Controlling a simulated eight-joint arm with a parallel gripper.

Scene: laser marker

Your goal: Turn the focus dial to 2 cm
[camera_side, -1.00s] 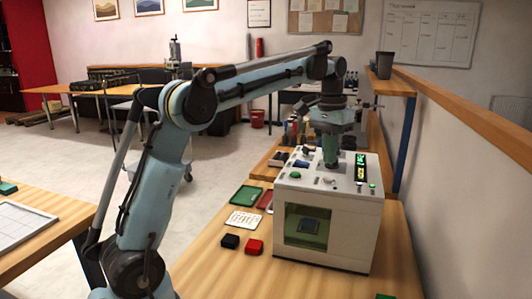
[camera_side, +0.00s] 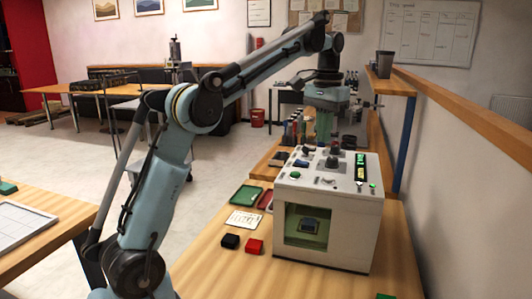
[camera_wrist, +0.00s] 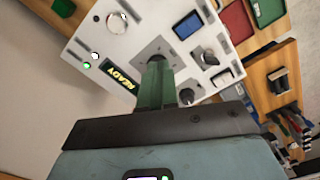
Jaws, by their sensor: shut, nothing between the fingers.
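The laser marker (camera_side: 325,250) is a white box with a control panel on top. Dark knobs on the panel show in the side view, one near the middle (camera_side: 332,162). In the wrist view one dark knob (camera_wrist: 208,57) sits right of my fingers and another (camera_wrist: 187,96) sits close beside them. I cannot read which knob is the focus dial, nor any scale. My gripper (camera_side: 324,134) is shut and empty, raised above the panel's far part. Its green fingers (camera_wrist: 157,66) hide part of the panel in the wrist view.
A dark block (camera_side: 309,225) shows behind the machine's window. Green (camera_side: 246,194) and red trays, a card, and black and red blocks lie left of the machine.

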